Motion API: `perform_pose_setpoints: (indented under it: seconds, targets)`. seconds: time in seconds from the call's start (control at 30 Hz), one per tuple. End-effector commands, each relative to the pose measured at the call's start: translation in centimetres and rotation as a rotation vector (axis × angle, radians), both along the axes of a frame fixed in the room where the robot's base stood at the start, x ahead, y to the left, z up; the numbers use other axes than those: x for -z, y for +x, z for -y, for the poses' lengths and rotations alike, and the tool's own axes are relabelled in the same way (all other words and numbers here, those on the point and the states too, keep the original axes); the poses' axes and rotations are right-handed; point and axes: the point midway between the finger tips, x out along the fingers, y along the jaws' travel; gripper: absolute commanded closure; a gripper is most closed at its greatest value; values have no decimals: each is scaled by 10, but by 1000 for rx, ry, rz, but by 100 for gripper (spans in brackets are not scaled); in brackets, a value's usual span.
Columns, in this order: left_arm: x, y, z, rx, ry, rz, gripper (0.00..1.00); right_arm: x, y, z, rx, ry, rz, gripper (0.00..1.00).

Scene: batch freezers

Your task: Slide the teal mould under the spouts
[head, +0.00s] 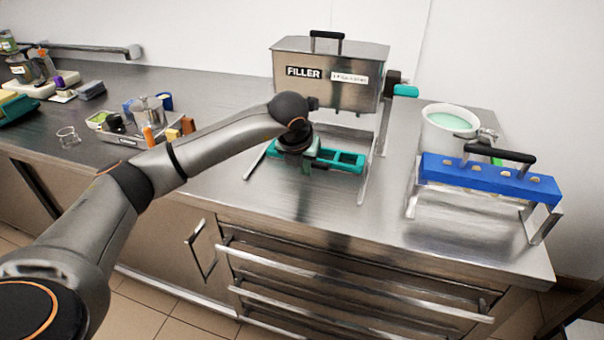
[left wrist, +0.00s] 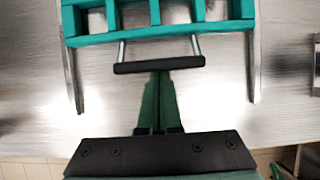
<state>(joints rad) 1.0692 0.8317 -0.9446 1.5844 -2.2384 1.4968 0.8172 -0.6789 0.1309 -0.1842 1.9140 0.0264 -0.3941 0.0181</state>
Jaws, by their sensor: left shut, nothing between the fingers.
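The teal mould (head: 347,161) lies on the steel counter below the filler (head: 330,80), between the filler's legs. In the left wrist view the teal mould (left wrist: 140,36) shows its compartments at the top, with a black bar handle (left wrist: 158,66) on two metal rods facing me. My left gripper (head: 305,160) is low at the mould's near side, and the arm hides part of the mould. The closed green fingers (left wrist: 160,78) are empty, with their tips at the middle of the handle; I cannot tell whether they touch it. My right gripper is out of view.
Right of the filler stand a white tub (head: 440,130) of pale green stuff and a blue holder (head: 490,178) on a metal stand. A metal tray (head: 130,130) with small items and a glass beaker (head: 68,137) are at left. The counter front is clear.

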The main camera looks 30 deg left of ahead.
Motion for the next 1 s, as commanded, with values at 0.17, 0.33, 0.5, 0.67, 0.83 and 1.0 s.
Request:
perform_pose_setpoints:
  seconds: [0.17,0.33,0.5,0.67,0.83,1.0]
  targets:
    - [0,9,-2,-2,-1,1,100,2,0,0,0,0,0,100]
    - [0,18,-4,0,-1,2,100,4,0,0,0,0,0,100]
    - [0,26,-6,0,-1,2,100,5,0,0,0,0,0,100]
    - [0,34,-8,-1,0,2,100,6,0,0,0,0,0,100]
    - [0,42,-10,-1,0,1,100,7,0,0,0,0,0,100]
    - [0,51,-12,0,-1,2,100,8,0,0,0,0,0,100]
